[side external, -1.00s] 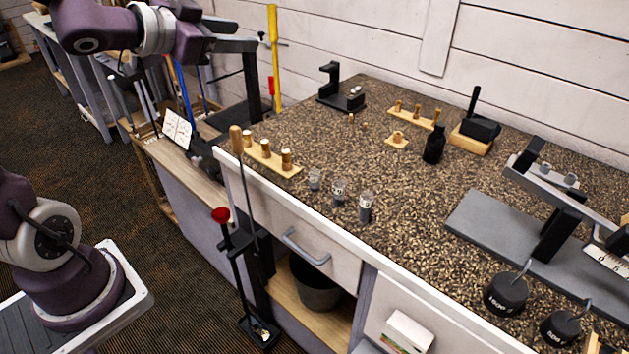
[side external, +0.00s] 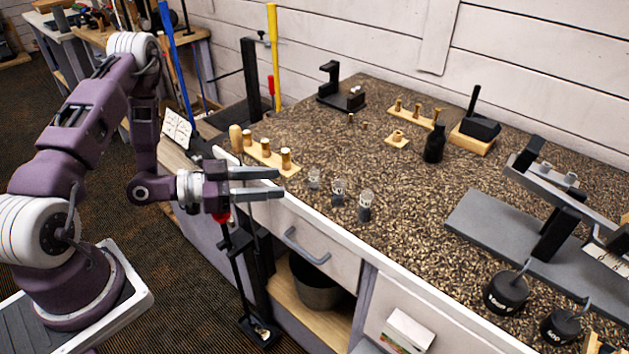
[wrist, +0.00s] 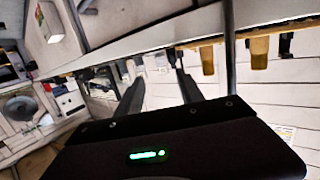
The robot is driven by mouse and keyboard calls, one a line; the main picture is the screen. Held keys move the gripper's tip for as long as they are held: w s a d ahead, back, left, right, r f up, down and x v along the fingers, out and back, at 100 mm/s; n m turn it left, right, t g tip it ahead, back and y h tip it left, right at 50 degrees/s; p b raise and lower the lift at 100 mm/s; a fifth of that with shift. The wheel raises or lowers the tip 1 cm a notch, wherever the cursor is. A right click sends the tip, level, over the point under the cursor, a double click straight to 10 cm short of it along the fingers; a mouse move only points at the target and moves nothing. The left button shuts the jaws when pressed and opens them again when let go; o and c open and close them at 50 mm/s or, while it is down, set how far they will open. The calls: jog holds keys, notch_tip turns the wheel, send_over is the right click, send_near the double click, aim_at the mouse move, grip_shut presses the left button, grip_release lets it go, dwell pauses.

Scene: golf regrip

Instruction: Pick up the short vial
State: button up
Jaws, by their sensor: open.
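Three small clear vials with grey contents stand upright in a row near the front edge of the speckled bench top in the side external view. The short vial (side external: 314,179) is the leftmost and smallest. A middle vial (side external: 339,191) and a taller right vial (side external: 366,205) stand beside it. My gripper (side external: 281,183) is open and empty, pointing right at the bench's front edge, left of the short vial and apart from it. In the wrist view my two fingers (wrist: 158,92) show spread apart with nothing between them. I cannot make out the vials there.
A wooden strip with several pegs (side external: 265,155) lies just behind my gripper. A black bottle (side external: 434,144), a small wooden block (side external: 397,139) and a grey scale base (side external: 500,240) are farther right. Black weights (side external: 506,293) stand at front right.

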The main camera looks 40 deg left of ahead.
aim_at(314, 188)
jog(key=x, duration=1)
jog(key=shift+w+a+f, duration=0.15)
jog(key=shift+a+f, duration=0.05)
jog(key=shift+f, duration=0.2)
grip_shut()
